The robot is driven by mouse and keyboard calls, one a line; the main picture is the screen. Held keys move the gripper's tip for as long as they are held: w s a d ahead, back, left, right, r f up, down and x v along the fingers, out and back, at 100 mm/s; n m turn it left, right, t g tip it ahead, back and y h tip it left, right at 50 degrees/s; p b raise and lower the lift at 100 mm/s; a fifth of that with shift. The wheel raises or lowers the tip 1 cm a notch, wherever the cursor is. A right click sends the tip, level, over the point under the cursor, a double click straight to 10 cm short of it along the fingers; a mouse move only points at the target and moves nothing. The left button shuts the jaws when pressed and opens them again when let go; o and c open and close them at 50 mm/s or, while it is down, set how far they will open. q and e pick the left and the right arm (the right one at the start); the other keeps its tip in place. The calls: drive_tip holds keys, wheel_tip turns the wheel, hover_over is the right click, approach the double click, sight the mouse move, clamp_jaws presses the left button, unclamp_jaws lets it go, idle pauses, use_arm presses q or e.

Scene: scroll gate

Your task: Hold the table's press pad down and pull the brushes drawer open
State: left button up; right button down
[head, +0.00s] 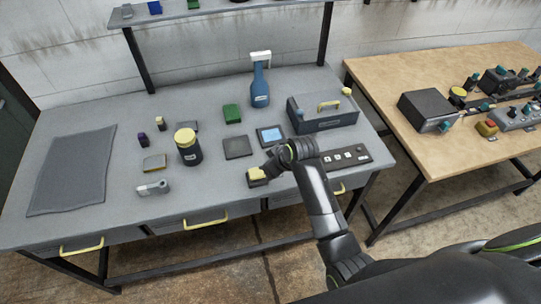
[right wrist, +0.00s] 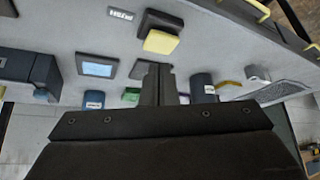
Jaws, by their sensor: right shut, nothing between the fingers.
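The press pad, a yellow block on a dark base, sits near the front edge of the grey table in the head view (head: 257,174). It shows in the right wrist view (right wrist: 161,42) beside a small label. My right gripper (right wrist: 158,72) is shut and empty, its tips just short of the pad in that picture; I cannot tell its height above it. In the head view my right gripper (head: 270,165) is next to the pad and partly covers it. Drawers with yellow handles run along the table front: left (head: 81,248), middle (head: 205,221), right (head: 338,190). Their labels are unreadable. My left gripper is out of view.
On the grey table (head: 110,215) stand a dark jar (head: 189,151), a blue spray bottle (head: 260,88), a blue-grey toolbox (head: 323,115), a screen (head: 271,136) and a button strip (head: 346,157). A dark mat (head: 72,172) lies at left. A wooden table (head: 400,75) stands at right.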

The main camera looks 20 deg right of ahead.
drive_tip(key=b, duration=0.2)
hover_over(257, 172)
drive_tip(key=s+d, duration=0.1)
drive_tip(key=s, duration=0.2)
wheel_tip(257, 172, down, 5)
drive_tip(key=shift+w+d+f, duration=0.1)
drive_tip(key=shift+d, duration=0.05)
drive_tip(key=shift+w+f+b, duration=0.25)
drive_tip(key=shift+f+b, duration=0.1)
drive_tip(key=shift+f, duration=0.3)
drive_tip(key=shift+w+a+f+b, duration=0.25)
drive_tip(key=shift+f+b, duration=0.05)
